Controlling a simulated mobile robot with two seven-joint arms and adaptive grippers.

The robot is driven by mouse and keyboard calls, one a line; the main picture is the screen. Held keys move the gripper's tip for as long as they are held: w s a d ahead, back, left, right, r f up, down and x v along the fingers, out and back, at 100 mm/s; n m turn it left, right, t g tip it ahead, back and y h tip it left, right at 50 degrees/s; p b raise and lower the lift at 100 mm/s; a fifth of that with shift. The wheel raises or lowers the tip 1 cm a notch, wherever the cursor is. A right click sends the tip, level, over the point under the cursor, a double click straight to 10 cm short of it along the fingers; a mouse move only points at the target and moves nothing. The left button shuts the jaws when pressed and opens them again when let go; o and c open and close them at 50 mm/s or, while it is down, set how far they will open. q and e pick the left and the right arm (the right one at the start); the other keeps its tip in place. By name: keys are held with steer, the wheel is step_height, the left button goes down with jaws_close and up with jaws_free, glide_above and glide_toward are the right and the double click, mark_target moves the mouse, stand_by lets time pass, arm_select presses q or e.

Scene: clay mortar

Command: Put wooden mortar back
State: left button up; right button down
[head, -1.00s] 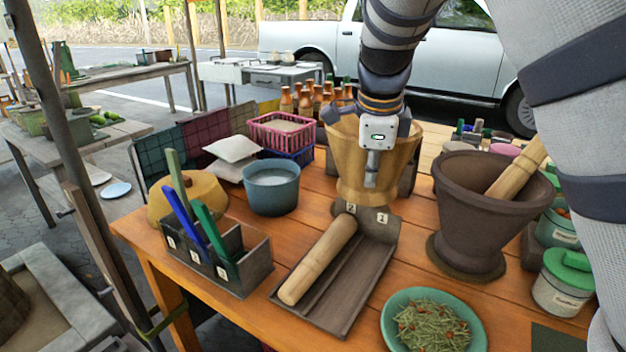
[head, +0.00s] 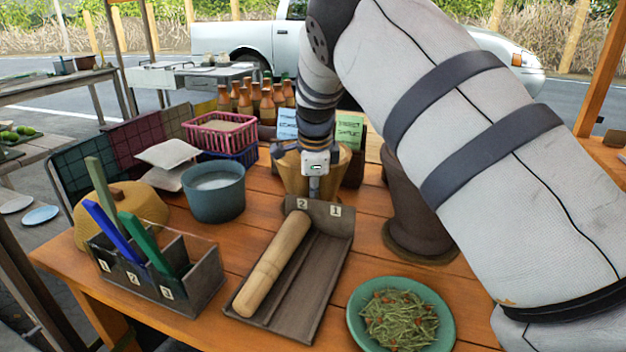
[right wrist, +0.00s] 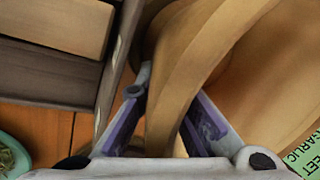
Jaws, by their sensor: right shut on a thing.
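The light wooden mortar (head: 292,176) is at the back of the table, behind the dark pestle tray (head: 292,309). My right gripper (head: 313,181) is shut on its rim, and in the right wrist view the two fingers (right wrist: 172,122) sit on either side of the mortar wall (right wrist: 190,70). The mortar looks upright; its base is hidden behind the tray's raised end, so I cannot tell if it touches the table. A wooden pestle (head: 272,262) lies in the tray's left slot. My left gripper is not in view.
A dark clay mortar (head: 402,205) stands right, partly behind my right arm. A green plate of herbs (head: 352,335) is at the front. Green and blue signs stand behind the mortar.

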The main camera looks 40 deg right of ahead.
steer(key=shift+r, duration=0.2)
steer(key=c, duration=1.8)
jaws_free()
steer(key=shift+a+f, duration=0.1)
steer(key=shift+f, duration=0.05)
steer(key=shift+o, duration=0.2)
steer(key=p+v, duration=0.1)
steer(key=v, duration=1.1)
steer(key=shift+s, duration=0.1)
